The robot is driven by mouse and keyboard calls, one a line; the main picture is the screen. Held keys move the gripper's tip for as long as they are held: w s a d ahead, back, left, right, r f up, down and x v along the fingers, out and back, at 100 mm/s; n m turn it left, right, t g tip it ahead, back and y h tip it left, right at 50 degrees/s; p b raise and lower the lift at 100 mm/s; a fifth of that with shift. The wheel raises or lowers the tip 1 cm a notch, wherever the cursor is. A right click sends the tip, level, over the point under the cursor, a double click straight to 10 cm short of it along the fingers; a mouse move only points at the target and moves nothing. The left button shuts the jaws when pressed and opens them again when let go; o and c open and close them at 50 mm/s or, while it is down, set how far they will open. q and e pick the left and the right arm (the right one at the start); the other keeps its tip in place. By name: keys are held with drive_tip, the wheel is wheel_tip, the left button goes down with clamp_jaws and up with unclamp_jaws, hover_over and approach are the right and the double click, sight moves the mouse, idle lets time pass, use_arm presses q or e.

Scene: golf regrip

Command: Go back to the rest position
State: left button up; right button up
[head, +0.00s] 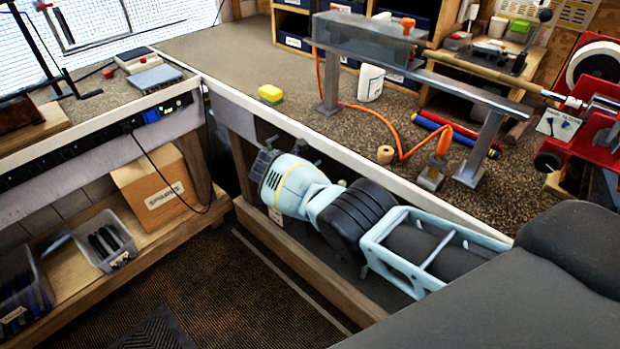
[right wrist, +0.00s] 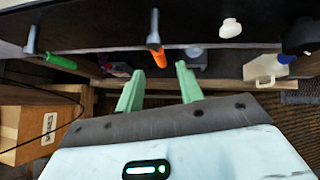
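My right arm reaches from the lower right of the head view, below the front edge of the workbench (head: 350,165). My right gripper is at the far end of that arm, partly hidden there, and its fingers are hard to make out. In the right wrist view its two green fingers stand apart with nothing between them, so the right gripper (right wrist: 158,82) is open and empty. My left gripper is in neither view.
A cardboard box (head: 154,190) and grey bin (head: 104,241) sit on the low shelf. The floor (head: 200,290) has open room.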

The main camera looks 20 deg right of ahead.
drive_tip(key=shift+s+a, duration=0.1)
drive_tip(key=shift+s, duration=0.05)
idle(0.3)
drive_tip(key=s+a+f+m+y, duration=0.2)
drive_tip(key=s+f, duration=0.2)
drive_tip(key=f, duration=0.3)
drive_tip(key=s+a+f+m+y, duration=0.15)
drive_tip(key=s+f, duration=0.25)
drive_tip(key=f, duration=0.4)
drive_tip(key=s+a+f+m+t+y, duration=0.1)
drive_tip(key=s+f+m, duration=0.3)
drive_tip(key=s, duration=0.3)
drive_tip(key=s+a+f+m+y, duration=0.25)
drive_tip(key=s+f, duration=0.25)
drive_tip(key=s, duration=0.3)
drive_tip(key=s+m+t+y, duration=0.1)
drive_tip(key=s+m, duration=0.5)
drive_tip(key=s, duration=0.7)
drive_tip(key=s+r+m+t+y, duration=0.1)
drive_tip(key=s+r+m, duration=0.5)
drive_tip(key=s+r, duration=0.3)
drive_tip(key=s, duration=0.3)
drive_tip(key=shift+s+d+r+m+t+y, duration=0.2)
drive_tip(key=shift+d+r+m+t+y, duration=0.1)
drive_tip(key=shift+d+r+m+t, duration=0.1)
drive_tip(key=shift+c, duration=0.4)
